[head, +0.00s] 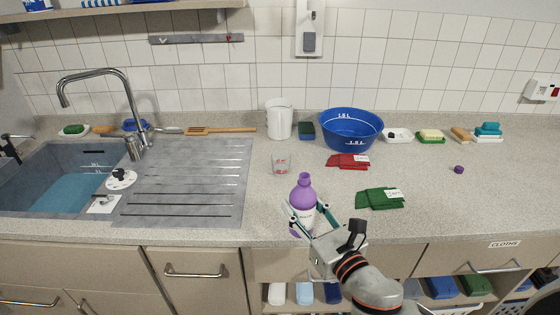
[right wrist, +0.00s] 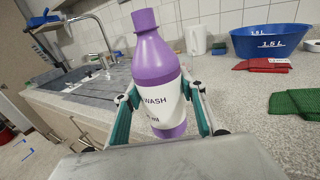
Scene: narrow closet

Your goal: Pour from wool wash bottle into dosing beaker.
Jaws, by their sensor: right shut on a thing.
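The purple wool wash bottle (head: 303,192) with a white label is near the counter's front edge, roughly upright. My right gripper (head: 312,219) is shut around its body; in the right wrist view the bottle (right wrist: 155,65) stands between the two green fingers, its label partly showing "WASH". Whether its base touches the counter is unclear. The small clear dosing beaker (head: 281,163) with red markings stands upright on the counter, behind and slightly left of the bottle, apart from it. A small purple cap (head: 459,169) lies far right on the counter. My left gripper is not in view.
A red cloth (head: 347,161) and a green cloth (head: 380,198) lie right of the bottle. A blue basin (head: 351,129) and a white jug (head: 279,119) stand behind. The sink (head: 60,190) and ribbed drainer (head: 195,182) are left. Counter around the beaker is clear.

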